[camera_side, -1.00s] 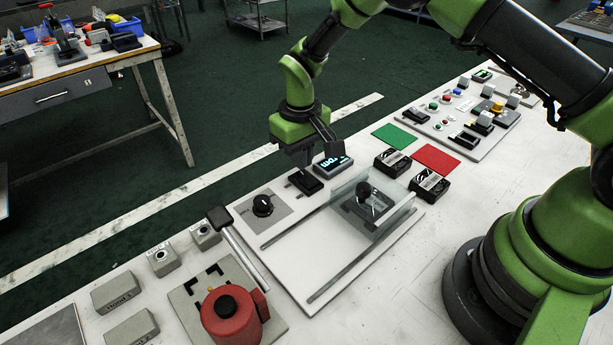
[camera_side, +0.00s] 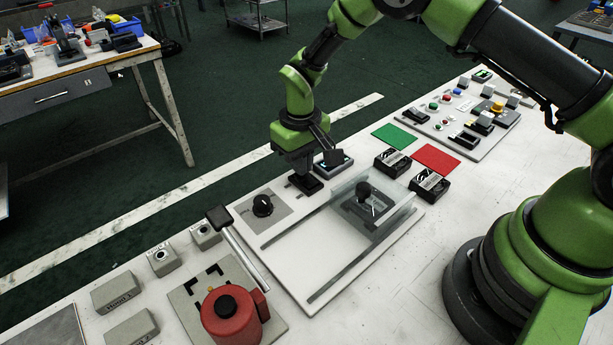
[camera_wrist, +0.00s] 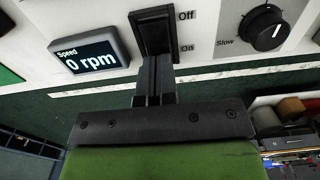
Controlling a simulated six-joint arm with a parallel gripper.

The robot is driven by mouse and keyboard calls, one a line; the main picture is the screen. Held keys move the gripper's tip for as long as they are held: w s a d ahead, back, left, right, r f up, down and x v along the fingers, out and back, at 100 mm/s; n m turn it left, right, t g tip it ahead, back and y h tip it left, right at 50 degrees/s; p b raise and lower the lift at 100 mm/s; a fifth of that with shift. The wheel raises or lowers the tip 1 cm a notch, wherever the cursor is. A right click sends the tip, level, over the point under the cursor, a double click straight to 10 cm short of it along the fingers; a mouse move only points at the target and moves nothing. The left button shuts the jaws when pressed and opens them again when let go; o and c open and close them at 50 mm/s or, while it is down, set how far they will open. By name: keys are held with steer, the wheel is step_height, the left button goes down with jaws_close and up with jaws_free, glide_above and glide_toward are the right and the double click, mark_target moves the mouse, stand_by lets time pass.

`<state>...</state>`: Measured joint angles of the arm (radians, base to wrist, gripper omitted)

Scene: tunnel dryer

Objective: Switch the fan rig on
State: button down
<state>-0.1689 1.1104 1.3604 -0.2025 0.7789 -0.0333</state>
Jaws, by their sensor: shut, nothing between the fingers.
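The fan rig's black rocker switch (camera_wrist: 155,32) is in the wrist view, with "Off" and "On" printed beside it. In the side view the switch (camera_side: 306,184) is partly hidden under my gripper (camera_side: 301,172). My gripper (camera_wrist: 154,62) is shut and empty. Its fingertips are at the "On" end of the switch, touching it or very close; I cannot tell which. The speed display (camera_wrist: 88,57) reads "0 rpm". The black speed knob (camera_wrist: 266,28) is to the right of the switch, near the word "Slow".
A clear guard (camera_side: 376,215) stands on the white rig panel (camera_side: 300,270) over a dark part. A red-bodied device with a lever (camera_side: 230,312) is at front left. Green (camera_side: 394,136) and red (camera_side: 436,158) pads and two black boxes lie to the right.

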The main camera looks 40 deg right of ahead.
steer(key=shift+f, duration=0.4)
steer(key=shift+r, duration=3.5)
steer(key=shift+r, duration=0.3)
step_height(320, 180, up, 8)
steer(key=t, duration=0.1)
glide_above(313, 178)
steer(key=s+d+r+m+t+y, duration=0.1)
steer(key=s+r+m+t, duration=0.1)
steer(key=s+r, duration=0.55)
steer(key=s+r+m+t, duration=0.1)
steer(key=s+r+t, duration=0.1)
steer(key=s, duration=0.5)
steer(key=s+d+r+m+t+y, duration=0.1)
steer(key=s+r+t, duration=0.1)
steer(key=s, duration=0.5)
steer(key=shift+s+d+r, duration=0.15)
steer(key=shift+d+r, duration=0.15)
steer(key=shift+r, duration=0.45)
